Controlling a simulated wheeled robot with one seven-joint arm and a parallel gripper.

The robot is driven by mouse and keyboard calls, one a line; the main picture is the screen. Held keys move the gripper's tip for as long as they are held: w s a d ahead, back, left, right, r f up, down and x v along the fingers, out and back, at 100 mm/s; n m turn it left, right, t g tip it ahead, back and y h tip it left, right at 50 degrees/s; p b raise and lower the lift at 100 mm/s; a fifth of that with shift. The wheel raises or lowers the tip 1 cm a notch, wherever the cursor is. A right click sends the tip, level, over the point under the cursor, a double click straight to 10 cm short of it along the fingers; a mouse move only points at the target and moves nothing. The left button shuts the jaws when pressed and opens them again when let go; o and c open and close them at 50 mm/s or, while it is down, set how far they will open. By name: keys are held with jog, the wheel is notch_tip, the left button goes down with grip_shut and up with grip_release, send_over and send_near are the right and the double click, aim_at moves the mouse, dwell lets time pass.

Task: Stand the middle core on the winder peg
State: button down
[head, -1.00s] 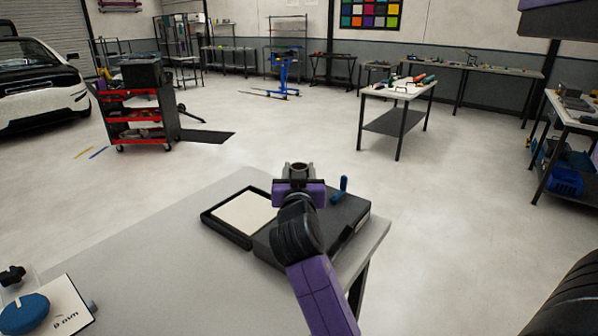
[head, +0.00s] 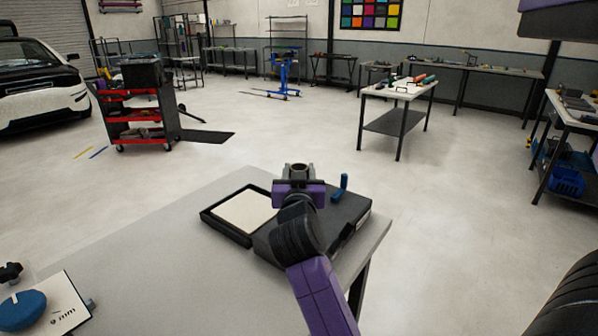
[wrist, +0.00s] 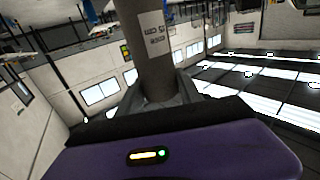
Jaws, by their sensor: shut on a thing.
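My gripper (head: 299,184) is shut on a grey tubular core (head: 299,169), whose open round top shows above the purple gripper body. In the wrist view the core (wrist: 149,50) is a dark grey tube with a small white printed label, clasped between the fingers. The gripper and core are over the black winder box (head: 345,212) on the table. A blue crank-like part (head: 341,187) stands up from the box, just right of the gripper. I cannot make out the winder peg; my gripper and arm hide part of the box, and the core's lower end is hidden.
An open black tray with a pale inside (head: 246,212) sits left of the winder on the grey table (head: 160,255). A blue round object (head: 22,308) and a printed card (head: 62,305) lie at the near left. The table's right edge is close to the winder. The table's middle is clear.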

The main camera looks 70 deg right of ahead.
jog(key=shift+f+b, duration=1.75)
jog(key=shift+f, duration=0.3)
jog(key=c, duration=0.7)
grip_release()
jog(key=b+v, duration=0.1)
jog(key=v, duration=0.7)
jog(key=shift+d, duration=0.1)
